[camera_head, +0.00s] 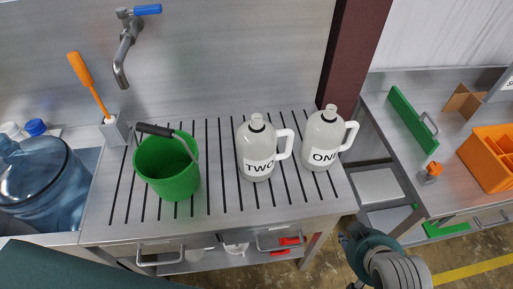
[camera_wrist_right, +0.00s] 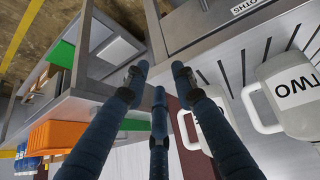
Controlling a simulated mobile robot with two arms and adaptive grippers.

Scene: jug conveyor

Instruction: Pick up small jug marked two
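The small white jug marked TWO (camera_head: 257,150) stands upright on the slatted metal counter, with its handle to the right. It also shows at the right of the right wrist view (camera_wrist_right: 290,95). A like jug marked ONE (camera_head: 321,140) stands close to its right; part of it shows behind a finger in the right wrist view (camera_wrist_right: 193,125). My right gripper (camera_head: 355,238) is low at the counter's right end, apart from both jugs. Its fingers (camera_wrist_right: 159,75) are spread and empty in the wrist view. My left gripper is out of view.
A green bucket (camera_head: 167,168) stands left of the jugs. A tap (camera_head: 124,50) hangs behind it, and a large blue bottle (camera_head: 42,180) stands far left. A dark red post (camera_head: 352,50) rises behind jug ONE. A second bench with an orange bin (camera_head: 488,160) lies right, across a gap.

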